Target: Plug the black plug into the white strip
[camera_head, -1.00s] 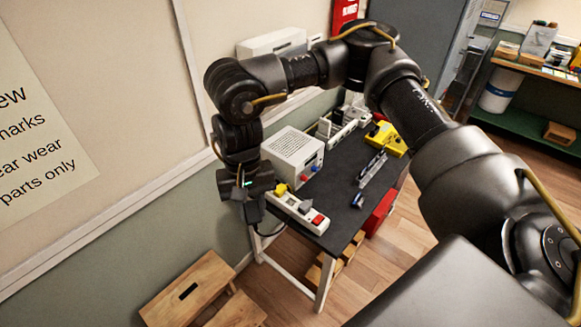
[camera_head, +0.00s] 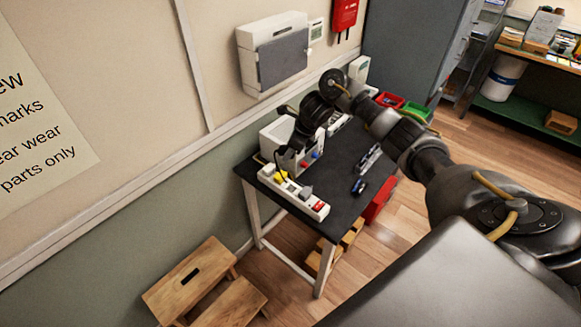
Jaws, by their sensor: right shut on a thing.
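The white strip (camera_head: 313,208) lies along the near left edge of the black table, with a yellow plug (camera_head: 281,177), a dark grey plug (camera_head: 305,191) and a red switch (camera_head: 319,205) on it. My right gripper (camera_head: 289,172) is low over the strip's far half, close to the yellow plug. It is shut on the black plug, which blends with the dark fingers. A dark cable (camera_head: 276,164) curves beside the gripper. I cannot tell whether the plug touches or enters a socket. My left gripper is out of view.
A white box with knobs (camera_head: 276,137) stands just behind the gripper, partly covered by my arm. Dark and silver items (camera_head: 369,160) lie on the black table (camera_head: 334,176). A wooden step stool (camera_head: 190,279) stands on the floor in front.

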